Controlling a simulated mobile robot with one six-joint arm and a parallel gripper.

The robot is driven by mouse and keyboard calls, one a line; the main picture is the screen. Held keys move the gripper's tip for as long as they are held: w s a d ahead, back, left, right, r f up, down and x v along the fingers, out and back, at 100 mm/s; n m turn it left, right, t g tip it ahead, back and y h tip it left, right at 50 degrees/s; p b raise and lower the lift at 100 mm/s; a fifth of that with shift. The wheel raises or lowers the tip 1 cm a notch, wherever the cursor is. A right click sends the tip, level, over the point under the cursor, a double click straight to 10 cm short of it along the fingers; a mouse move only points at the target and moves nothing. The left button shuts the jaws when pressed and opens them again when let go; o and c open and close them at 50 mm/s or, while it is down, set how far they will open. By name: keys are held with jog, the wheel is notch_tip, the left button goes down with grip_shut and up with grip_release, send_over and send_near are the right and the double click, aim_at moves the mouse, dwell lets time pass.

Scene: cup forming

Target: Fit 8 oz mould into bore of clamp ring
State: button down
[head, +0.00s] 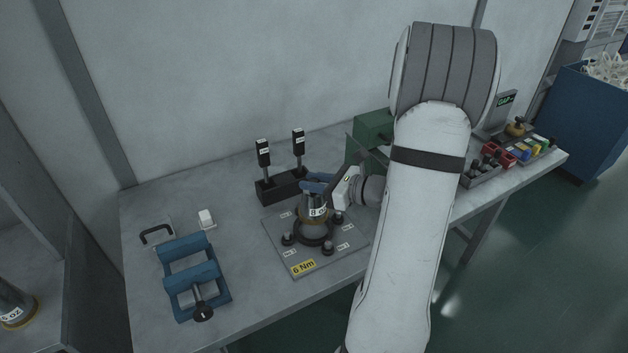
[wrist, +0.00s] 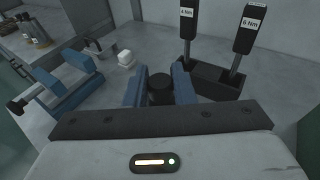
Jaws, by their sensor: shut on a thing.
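The 8 oz mould (head: 314,212) is a grey metal cup shape with an "8 OZ" label and a brass-coloured band low on it. It looks upright over the dark clamp ring (head: 313,244) on the grey base plate. Whether it sits in the bore or just above it I cannot tell. My gripper (head: 318,184) is at the mould's top, its blue fingers closed on it. In the wrist view my gripper (wrist: 159,88) holds the mould's dark top knob (wrist: 160,90) between the blue fingers. The ring is hidden in the wrist view.
Several dark knobs stand around the ring on the plate (head: 330,262), which has a yellow "6 Nm" label. A black holder (head: 282,187) with two upright torque drivers stands close behind. A blue vise (head: 197,279) is at left. A green box (head: 372,130) stands behind my arm.

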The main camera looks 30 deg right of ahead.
aim_at(314, 202)
jog(key=shift+f+b, duration=1.25)
jog(key=shift+f, duration=0.55)
jog(key=shift+f+b, duration=1.4)
jog(key=shift+f, duration=0.05)
dwell(0.4)
jog(key=c, duration=1.1)
grip_release()
jog(key=shift+a, duration=0.1)
jog(key=shift+c, duration=0.2)
jog(key=v, duration=0.8)
jog(key=shift+w, duration=0.1)
